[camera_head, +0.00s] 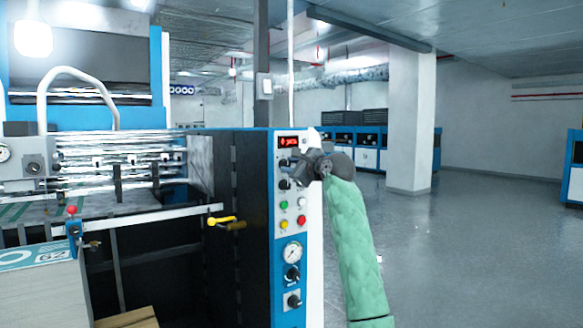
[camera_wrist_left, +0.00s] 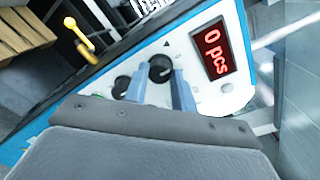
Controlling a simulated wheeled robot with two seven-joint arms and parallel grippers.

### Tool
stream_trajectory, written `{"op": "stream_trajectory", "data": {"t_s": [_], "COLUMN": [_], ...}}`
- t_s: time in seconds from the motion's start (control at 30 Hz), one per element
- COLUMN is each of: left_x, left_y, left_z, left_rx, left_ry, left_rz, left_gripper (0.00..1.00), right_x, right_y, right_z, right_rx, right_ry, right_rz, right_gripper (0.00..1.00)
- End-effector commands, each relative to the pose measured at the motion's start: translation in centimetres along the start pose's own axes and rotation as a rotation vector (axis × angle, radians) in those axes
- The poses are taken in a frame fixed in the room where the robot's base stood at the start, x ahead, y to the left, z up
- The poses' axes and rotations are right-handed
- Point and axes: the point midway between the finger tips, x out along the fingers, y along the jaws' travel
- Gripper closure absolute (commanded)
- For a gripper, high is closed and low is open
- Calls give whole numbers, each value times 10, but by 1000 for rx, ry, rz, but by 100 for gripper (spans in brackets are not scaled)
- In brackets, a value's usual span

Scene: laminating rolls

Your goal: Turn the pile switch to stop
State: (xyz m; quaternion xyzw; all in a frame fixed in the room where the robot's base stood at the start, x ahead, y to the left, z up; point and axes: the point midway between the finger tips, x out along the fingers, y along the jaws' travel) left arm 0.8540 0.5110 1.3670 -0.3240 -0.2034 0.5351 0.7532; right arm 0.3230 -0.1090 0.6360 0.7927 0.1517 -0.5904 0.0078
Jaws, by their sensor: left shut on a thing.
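The machine's control panel (camera_head: 312,218) faces me with a red display (camera_head: 288,142) at its top; in the wrist view the display (camera_wrist_left: 214,48) reads "0 pcs". Two black rotary knobs sit below it. My left gripper (camera_head: 295,164) reaches the panel from the right. In the wrist view its two blue-grey fingers (camera_wrist_left: 160,80) are shut on the upper black knob (camera_wrist_left: 160,67), one on each side. The lower black knob (camera_wrist_left: 121,87) is partly behind a finger. The labels are too small to tell which knob is the pile switch. My right gripper is not in view.
Green, red and yellow buttons (camera_head: 284,205), a gauge (camera_head: 292,251) and more knobs lie lower on the panel. A yellow-handled lever (camera_head: 222,220) sticks out left of it. A pillar (camera_head: 410,120) stands behind; the floor (camera_head: 480,250) at right is clear.

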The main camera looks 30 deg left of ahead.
Motion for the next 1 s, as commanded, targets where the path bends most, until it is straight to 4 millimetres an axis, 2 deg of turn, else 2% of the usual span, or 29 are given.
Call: {"op": "stream_trajectory", "data": {"t_s": [0.03,0.07,0.17,0.53,1.0], "left_x": [0,0,0,-6,-69], "left_y": [1,1,1,1,1], "left_z": [-1,-1,-1,-2,-2], "left_rx": [1,1,1,0,0], "left_ry": [1,1,1,1,2], "left_rz": [2,1,1,-1,0], "left_gripper": [97,70,52,52,52], "right_x": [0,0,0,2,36], "right_y": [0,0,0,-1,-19], "right_z": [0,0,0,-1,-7], "right_rx": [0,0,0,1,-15], "right_ry": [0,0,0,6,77], "right_rz": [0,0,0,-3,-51], "right_gripper": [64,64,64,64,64]}}
